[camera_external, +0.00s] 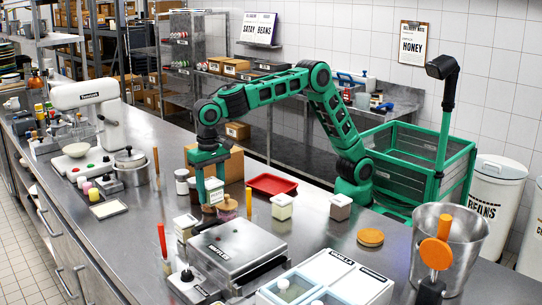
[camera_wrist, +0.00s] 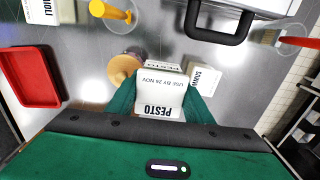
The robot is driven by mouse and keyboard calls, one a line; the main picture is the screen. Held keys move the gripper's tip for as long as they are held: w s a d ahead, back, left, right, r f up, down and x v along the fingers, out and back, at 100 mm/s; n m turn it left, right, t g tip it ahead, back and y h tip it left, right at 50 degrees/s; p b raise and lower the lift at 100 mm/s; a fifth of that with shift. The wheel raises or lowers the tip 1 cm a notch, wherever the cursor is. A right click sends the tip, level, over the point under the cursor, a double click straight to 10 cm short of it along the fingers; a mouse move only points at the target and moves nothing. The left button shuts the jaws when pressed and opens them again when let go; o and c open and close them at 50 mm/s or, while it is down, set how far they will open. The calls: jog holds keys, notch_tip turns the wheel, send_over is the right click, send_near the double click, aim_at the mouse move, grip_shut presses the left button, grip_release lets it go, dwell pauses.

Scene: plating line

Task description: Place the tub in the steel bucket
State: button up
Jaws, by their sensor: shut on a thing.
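The tub (camera_wrist: 162,92) is a white block-shaped container marked PESTO. My gripper (camera_wrist: 161,104) is shut on it, with one green finger at each side in the wrist view. In the external view my gripper (camera_external: 208,193) is low over the counter, behind the press grill, with the tub (camera_external: 214,191) partly hidden between its fingers. I cannot tell whether the tub touches the counter. The steel bucket (camera_external: 470,252) stands at the right end of the counter, far to the right of my gripper. Its wide mouth faces up, and an orange-handled tool in front covers part of it.
A jar with a brown lid (camera_wrist: 122,70) and another labelled tub (camera_wrist: 203,77) are close to the held tub. The red tray (camera_external: 271,185), more tubs (camera_external: 282,206), the press grill (camera_external: 235,245), an orange disc (camera_external: 370,237) and a white lidded box (camera_external: 345,275) lie toward the bucket.

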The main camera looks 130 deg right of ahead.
aim_at(212, 182)
jog(key=shift+s+a+r, duration=0.15)
jog(key=shift+a+r, duration=0.15)
jog(key=shift+a, duration=0.1)
notch_tip(212, 182, up, 11)
jog(key=s+a+n, duration=0.3)
jog(key=a+n, duration=0.1)
jog(key=a, duration=1.1)
jog(key=s+a+n, duration=0.3)
jog(key=a, duration=1.1)
jog(key=s+a+n, duration=0.3)
jog(key=a+n, duration=0.1)
jog(key=a, duration=1.1)
jog(key=s+a+n, duration=0.7)
jog(key=s+a, duration=1.2)
jog(key=a, duration=0.1)
notch_tip(212, 182, down, 17)
jog(key=shift+d+r, duration=0.1)
jog(key=shift+d, duration=0.05)
jog(key=shift+f, duration=2.3)
